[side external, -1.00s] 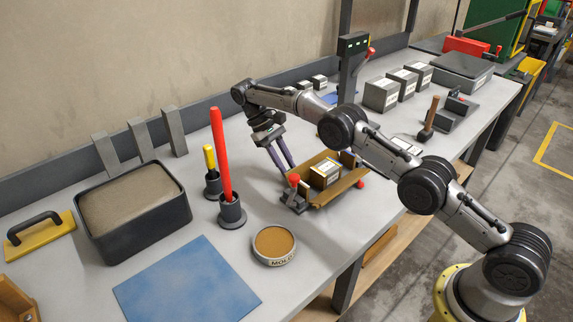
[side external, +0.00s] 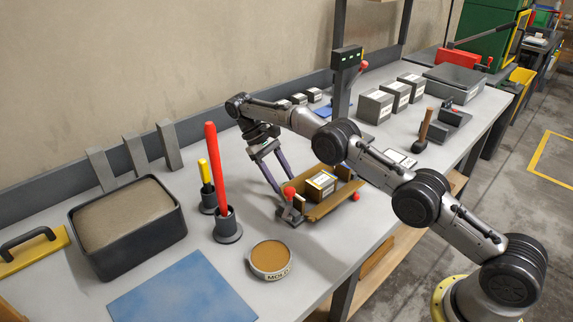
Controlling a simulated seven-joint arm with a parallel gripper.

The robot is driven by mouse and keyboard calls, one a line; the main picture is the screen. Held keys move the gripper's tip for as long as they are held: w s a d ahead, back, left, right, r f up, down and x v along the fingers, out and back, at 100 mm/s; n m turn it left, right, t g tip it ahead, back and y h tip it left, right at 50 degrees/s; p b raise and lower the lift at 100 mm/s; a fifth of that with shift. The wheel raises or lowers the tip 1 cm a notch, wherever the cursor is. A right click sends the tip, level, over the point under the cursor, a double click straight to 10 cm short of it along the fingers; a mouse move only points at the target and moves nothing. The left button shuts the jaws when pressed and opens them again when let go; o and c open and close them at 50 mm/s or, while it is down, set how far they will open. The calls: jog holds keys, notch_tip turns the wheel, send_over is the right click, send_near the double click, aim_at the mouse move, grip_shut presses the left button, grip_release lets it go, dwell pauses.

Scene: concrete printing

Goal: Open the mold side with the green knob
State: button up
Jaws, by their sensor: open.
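The mold (side external: 325,207) is a brown open tray on the bench, holding a grey block (side external: 321,184) with a white label and yellow edge. A red knob (side external: 289,193) is at its left end, and another red knob (side external: 355,196) is at its front right. I cannot make out a green knob; the far right part of the mold is partly behind my arm. My gripper (side external: 285,184) is open, with its long purple fingers pointing down beside the mold's left end, close to the left red knob. Whether they touch anything is unclear.
A tall red rod in a dark holder (side external: 227,226) stands left of the mold. A round container labelled MOLD (side external: 270,263) and a blue mat (side external: 183,292) lie in front. A sand-filled black bin (side external: 145,246) is at left. Grey blocks (side external: 375,106) stand behind my arm.

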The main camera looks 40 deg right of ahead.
jog(key=shift+s+r+t, duration=0.15)
jog(key=shift+r+t, duration=0.1)
jog(key=shift+t, duration=0.05)
jog(key=shift+s+r+t, duration=0.45)
jog(key=shift+t, duration=0.65)
jog(key=shift+s+r+t, duration=0.25)
jog(key=shift+s+t, duration=0.1)
jog(key=shift+t, duration=0.35)
jog(key=shift+s+r+t, duration=0.2)
jog(key=shift+s+t, duration=0.15)
jog(key=shift+t, duration=0.35)
notch_tip(320, 180, up, 14)
jog(key=a, duration=0.2)
jog(key=s+d+r+m+t, duration=0.1)
jog(key=s+d+r+t, duration=0.1)
jog(key=s+r, duration=0.7)
jog(key=shift+d+r+t+y, duration=0.3)
jog(key=shift+d+r+t, duration=0.1)
jog(key=shift+r, duration=1.35)
jog(key=shift+s, duration=0.1)
jog(key=shift+c, duration=0.2)
